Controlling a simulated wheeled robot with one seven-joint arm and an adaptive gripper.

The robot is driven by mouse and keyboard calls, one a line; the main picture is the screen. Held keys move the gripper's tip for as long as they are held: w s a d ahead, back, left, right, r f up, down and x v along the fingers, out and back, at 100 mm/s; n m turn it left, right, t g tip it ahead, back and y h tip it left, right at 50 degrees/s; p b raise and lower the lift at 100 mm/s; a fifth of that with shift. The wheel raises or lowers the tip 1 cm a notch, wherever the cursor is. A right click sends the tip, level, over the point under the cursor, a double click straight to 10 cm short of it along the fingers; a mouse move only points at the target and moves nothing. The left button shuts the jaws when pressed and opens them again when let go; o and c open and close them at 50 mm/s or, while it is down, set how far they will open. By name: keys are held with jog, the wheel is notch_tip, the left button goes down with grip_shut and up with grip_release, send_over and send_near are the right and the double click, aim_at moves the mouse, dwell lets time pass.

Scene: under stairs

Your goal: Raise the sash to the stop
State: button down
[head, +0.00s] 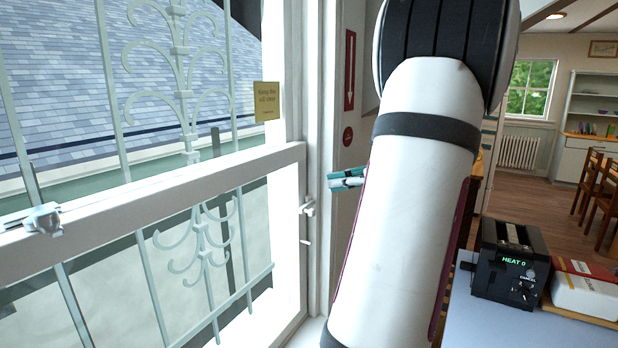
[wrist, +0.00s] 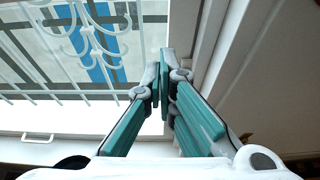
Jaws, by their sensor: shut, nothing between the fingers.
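The window sash has a white rail (head: 150,208) crossing the left of the head view, with a pale catch (head: 43,219) on it. In the wrist view, a white rail (wrist: 75,118) runs along the lower left and carries a small white loop handle (wrist: 37,137). My gripper (head: 346,179) has teal fingers, shut and empty, just right of the window's side frame; my arm hides most of it. In the wrist view my gripper (wrist: 160,84) points towards the window's side frame, right of the handle and apart from it. I cannot tell whether the fingertips touch the frame.
A white scrolled grille (head: 195,130) stands beyond the window. A yellow notice (head: 267,101) hangs by the side frame.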

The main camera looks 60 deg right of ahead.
aim_at(290, 175)
jog(key=x, duration=0.9)
jog(key=shift+w+f, duration=0.1)
jog(key=shift+w, duration=0.05)
notch_tip(290, 175, up, 3)
jog(key=shift+r+p, duration=0.1)
jog(key=shift+p, duration=0.65)
jog(key=shift+w+r, duration=0.1)
jog(key=shift+r, duration=0.25)
jog(key=shift+r, duration=0.1)
